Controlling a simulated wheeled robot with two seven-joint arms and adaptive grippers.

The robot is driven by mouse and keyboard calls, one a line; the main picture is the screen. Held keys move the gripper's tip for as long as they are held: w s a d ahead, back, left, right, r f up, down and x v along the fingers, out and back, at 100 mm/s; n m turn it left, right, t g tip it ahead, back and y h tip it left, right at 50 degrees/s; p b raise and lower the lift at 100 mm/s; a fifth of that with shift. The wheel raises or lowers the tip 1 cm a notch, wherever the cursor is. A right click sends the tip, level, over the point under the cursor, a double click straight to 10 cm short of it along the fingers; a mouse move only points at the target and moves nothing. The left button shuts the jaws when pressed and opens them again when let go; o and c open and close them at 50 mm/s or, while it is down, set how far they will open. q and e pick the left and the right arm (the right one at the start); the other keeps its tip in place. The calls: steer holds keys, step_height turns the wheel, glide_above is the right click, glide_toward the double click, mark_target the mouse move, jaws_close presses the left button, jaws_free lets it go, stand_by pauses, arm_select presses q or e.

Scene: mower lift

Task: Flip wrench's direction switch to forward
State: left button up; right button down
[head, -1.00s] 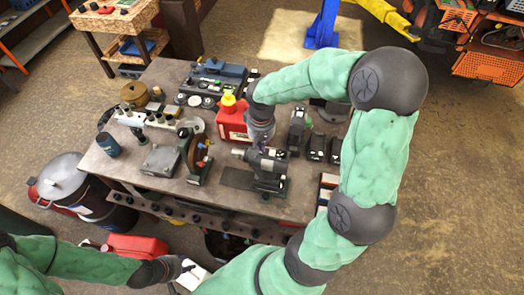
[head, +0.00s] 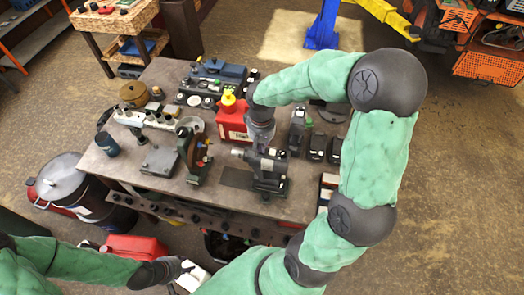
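The wrench (head: 266,164) is a dark grey power tool held level in a stand on the workbench, its nose pointing left. My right gripper (head: 262,143) reaches down from above to the top of the wrench body. Its fingertips are too small and hidden to tell open from shut, or contact. The direction switch cannot be made out; the gripper covers that area. My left gripper (head: 186,268) is low in front of the bench, away from the wrench. Its finger state is unclear.
The workbench (head: 228,204) is crowded. A red can with a yellow cap (head: 231,119) stands behind the wrench.

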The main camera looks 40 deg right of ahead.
steer(key=shift+f+b, duration=0.55)
steer(key=shift+f, duration=0.1)
stand_by(0.3)
steer(key=shift+s+r, duration=0.1)
steer(key=shift+r+p, duration=2.45)
steer(key=shift+r, duration=1.05)
steer(key=shift+f, duration=0.1)
